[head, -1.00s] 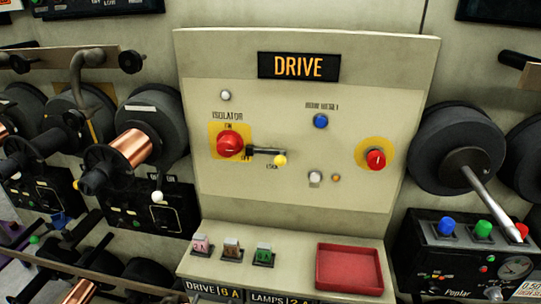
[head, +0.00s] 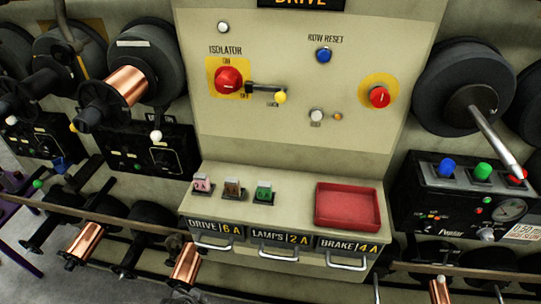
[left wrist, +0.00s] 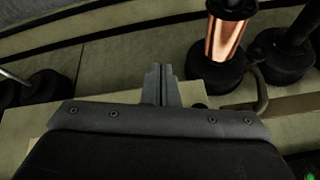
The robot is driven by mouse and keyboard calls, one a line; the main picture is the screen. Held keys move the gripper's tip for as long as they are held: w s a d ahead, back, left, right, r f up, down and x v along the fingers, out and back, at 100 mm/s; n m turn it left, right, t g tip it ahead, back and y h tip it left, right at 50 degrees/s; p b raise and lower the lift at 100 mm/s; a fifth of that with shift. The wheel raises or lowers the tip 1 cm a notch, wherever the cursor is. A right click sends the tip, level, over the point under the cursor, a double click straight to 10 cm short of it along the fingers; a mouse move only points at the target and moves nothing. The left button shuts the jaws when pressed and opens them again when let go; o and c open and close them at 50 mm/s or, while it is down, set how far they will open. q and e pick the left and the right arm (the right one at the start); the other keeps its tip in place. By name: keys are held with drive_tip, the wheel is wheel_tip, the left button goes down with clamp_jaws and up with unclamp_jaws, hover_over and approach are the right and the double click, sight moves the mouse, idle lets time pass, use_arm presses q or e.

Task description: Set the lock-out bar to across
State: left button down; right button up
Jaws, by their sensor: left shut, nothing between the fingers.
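The lock-out bar is a short dark bar (head: 263,87) with a yellow knob (head: 280,97) at its right end. It runs right and slightly down from beside the red isolator knob (head: 228,80), on the upright cream drive panel. A small label, hard to read, lies by the yellow knob. My left gripper (left wrist: 161,84) shows in the left wrist view with its fingers together and nothing between them. The bar is not seen in that view. I cannot make out either gripper in the head view.
A blue row reset button (head: 323,55) and another red knob (head: 379,97) sit on the panel. Below, a ledge holds small coloured fuses and a red tray (head: 347,207). Copper spools (head: 126,87) and dark reels (head: 457,90) flank the panel. The space before the panel looks clear.

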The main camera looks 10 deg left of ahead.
use_arm(q)
drive_tip(key=w+d+r+m+t+h, duration=0.1)
drive_tip(key=w+r, duration=0.4)
drive_tip(key=r, duration=0.5)
drive_tip(key=w+d+r+m+t+h, duration=0.2)
drive_tip(key=w+d+r+m, duration=0.3)
drive_tip(key=r, duration=0.6)
drive_tip(key=w+d+r+m+t+h+b, duration=0.1)
drive_tip(key=w+d+r+m+t, duration=0.2)
drive_tip(key=r, duration=0.8)
drive_tip(key=shift+w+d+t, duration=0.15)
drive_tip(key=shift+w+d, duration=0.3)
drive_tip(key=shift+w, duration=0.2)
drive_tip(key=shift+w+d+t, duration=0.15)
drive_tip(key=shift+w+d, duration=0.3)
drive_tip(key=shift+w, duration=0.15)
drive_tip(key=w+d+r+m+t+h, duration=0.1)
drive_tip(key=d+r+m+t+h, duration=0.1)
drive_tip(key=r, duration=0.8)
drive_tip(key=w+d+r+m+t+h, duration=0.1)
drive_tip(key=w+d+r+m+h, duration=0.1)
drive_tip(key=d+r+m, duration=0.4)
wheel_tip(320, 180, up, 4)
drive_tip(key=shift+w+d+r+m+t+h, duration=0.2)
drive_tip(key=shift+d+m+t+h, duration=0.15)
drive_tip(key=shift+m+h, duration=0.55)
drive_tip(key=shift+f, duration=0.1)
